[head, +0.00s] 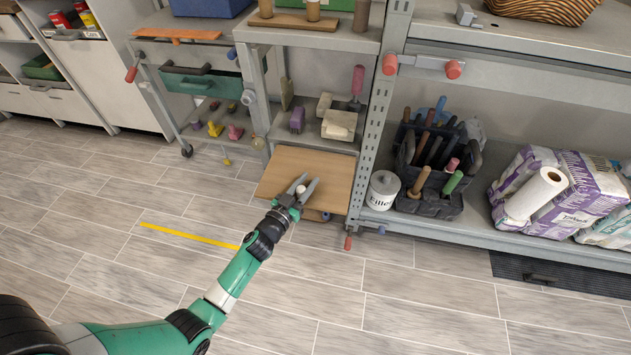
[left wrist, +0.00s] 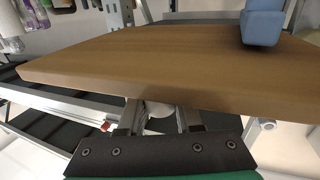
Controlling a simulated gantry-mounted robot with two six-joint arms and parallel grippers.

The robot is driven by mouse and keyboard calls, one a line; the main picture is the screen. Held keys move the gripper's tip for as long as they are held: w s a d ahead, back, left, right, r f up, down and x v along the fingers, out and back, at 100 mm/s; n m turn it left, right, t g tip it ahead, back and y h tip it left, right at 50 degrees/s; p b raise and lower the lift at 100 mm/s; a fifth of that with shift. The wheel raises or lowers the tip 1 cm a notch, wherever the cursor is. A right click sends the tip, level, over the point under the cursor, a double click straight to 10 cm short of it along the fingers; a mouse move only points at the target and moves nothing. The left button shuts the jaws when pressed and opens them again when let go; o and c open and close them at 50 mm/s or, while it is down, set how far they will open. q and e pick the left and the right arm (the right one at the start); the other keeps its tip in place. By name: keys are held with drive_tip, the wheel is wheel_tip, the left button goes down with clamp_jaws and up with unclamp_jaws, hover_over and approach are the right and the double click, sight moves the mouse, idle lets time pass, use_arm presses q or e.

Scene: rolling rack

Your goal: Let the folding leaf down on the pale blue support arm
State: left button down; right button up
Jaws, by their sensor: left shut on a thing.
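The folding leaf (head: 322,168) is a light wooden board at the front of the small grey rack; its exact tilt is hard to tell. My left gripper (head: 302,186) is at its front edge, shut on a small pale knob (head: 301,190). In the left wrist view the leaf (left wrist: 150,65) fills the upper part, and the whitish knob (left wrist: 160,110) sits between the fingers (left wrist: 161,118). A pale blue block (left wrist: 262,25), likely part of the support arm, touches or nearly touches the leaf's face there. A small blue bit (head: 326,215) shows below the leaf's front edge. My right gripper is out of view.
A white canister (head: 382,190) and a dark tool caddy (head: 430,190) stand right of the rack post. Shelves with a wooden block (head: 338,125) and small tools lie behind the leaf. The floor in front is clear, with a yellow strip (head: 190,236).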

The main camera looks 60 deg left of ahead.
use_arm(q)
drive_tip(key=c, duration=0.6)
unclamp_jaws()
drive_tip(key=shift+f, duration=0.1)
drive_tip(key=shift+s, duration=0.1)
drive_tip(key=shift+s+d, duration=0.2)
drive_tip(key=shift+s, duration=0.1)
drive_tip(key=p+v, duration=0.2)
drive_tip(key=v, duration=0.9)
drive_tip(key=shift+w, duration=0.1)
